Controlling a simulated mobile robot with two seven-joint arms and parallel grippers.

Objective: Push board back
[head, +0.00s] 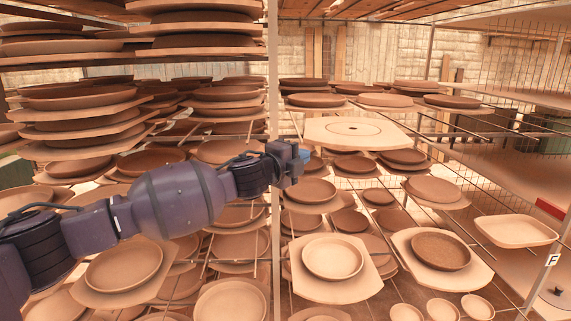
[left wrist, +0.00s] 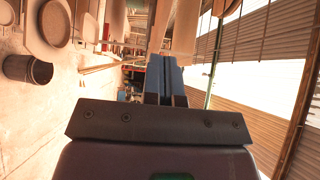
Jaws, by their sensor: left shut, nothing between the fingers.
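Many boards carrying brown plates lie on the rack. A pale bare board (head: 320,136) with a ring mark and a dark centre spot lies on an upper level, right of the rack's upright post. I cannot tell for certain that it is the task's board. My left gripper (head: 303,156) is just below and left of this board's near edge. Contact between them is not clear. Its fingers also show in the left wrist view (left wrist: 166,78), closed together with nothing between them. My right gripper is not in view.
A metal post (head: 272,110) stands just left of my left gripper. Stacked boards with plates (head: 85,122) fill the left side. A board with a pale plate (head: 333,258) and small dishes (head: 440,309) lie lower down. Wire mesh and shelves (head: 515,165) stand at right.

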